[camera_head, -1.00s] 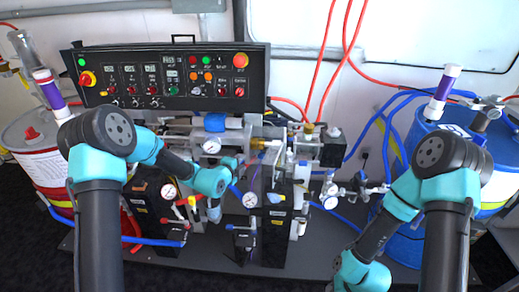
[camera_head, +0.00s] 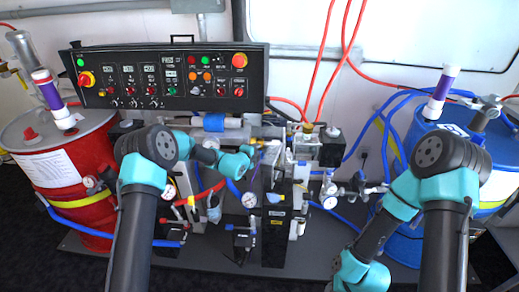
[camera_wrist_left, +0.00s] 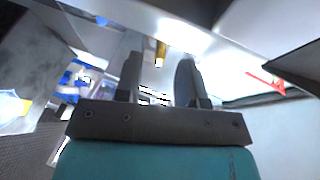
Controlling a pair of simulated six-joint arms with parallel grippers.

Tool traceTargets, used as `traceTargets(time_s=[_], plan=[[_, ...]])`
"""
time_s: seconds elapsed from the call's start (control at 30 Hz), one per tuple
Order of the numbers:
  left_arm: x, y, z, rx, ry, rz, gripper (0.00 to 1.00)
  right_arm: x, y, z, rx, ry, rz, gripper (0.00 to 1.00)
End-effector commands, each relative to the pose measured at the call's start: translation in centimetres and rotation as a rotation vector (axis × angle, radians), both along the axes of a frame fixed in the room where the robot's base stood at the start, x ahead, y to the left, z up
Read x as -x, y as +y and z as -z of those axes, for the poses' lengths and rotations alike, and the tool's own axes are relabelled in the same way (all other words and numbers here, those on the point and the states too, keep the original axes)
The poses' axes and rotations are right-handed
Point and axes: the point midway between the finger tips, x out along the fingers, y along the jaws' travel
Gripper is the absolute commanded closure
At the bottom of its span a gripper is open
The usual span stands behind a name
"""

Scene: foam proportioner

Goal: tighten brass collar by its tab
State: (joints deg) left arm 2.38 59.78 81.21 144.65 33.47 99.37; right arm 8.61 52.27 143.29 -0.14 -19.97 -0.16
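My left gripper (camera_head: 267,149) is at the middle of the machine, in front of the pipework below the control panel. In the left wrist view its two dark fingers (camera_wrist_left: 159,85) stand apart with a gap between them and nothing gripped. A small brass-coloured piece (camera_wrist_left: 161,53) shows beyond the fingertips, roughly in line with the gap; I cannot tell whether it is the collar. In the head view a brass fitting (camera_head: 308,128) sits on top of the pipework, right of the gripper. The collar's tab cannot be made out. My right gripper is out of view.
The control panel (camera_head: 165,80) stands behind the pipework. A red drum (camera_head: 45,185) is at the left and a blue drum (camera_head: 468,150) at the right. Gauges (camera_head: 249,200) and red hoses (camera_head: 335,50) crowd the middle. The dark floor is clear in front.

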Motion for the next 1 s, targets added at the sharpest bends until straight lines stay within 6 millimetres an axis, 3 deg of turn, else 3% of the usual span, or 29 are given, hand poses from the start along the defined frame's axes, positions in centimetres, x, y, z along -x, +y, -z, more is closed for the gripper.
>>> traceTargets(time_s=[0.3, 0.7, 1.0], plan=[[-2.9, -1.4, 0.8, -0.001, 0.000, 0.001, 0.64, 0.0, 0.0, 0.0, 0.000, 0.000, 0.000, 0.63], [-3.4, -1.5, 0.9, 0.000, 0.000, 0.000, 0.64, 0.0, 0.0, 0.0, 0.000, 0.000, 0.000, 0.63], [-3.4, -1.5, 0.9, 0.000, 0.000, 0.000, 0.91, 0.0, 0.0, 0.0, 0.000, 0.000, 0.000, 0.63]])
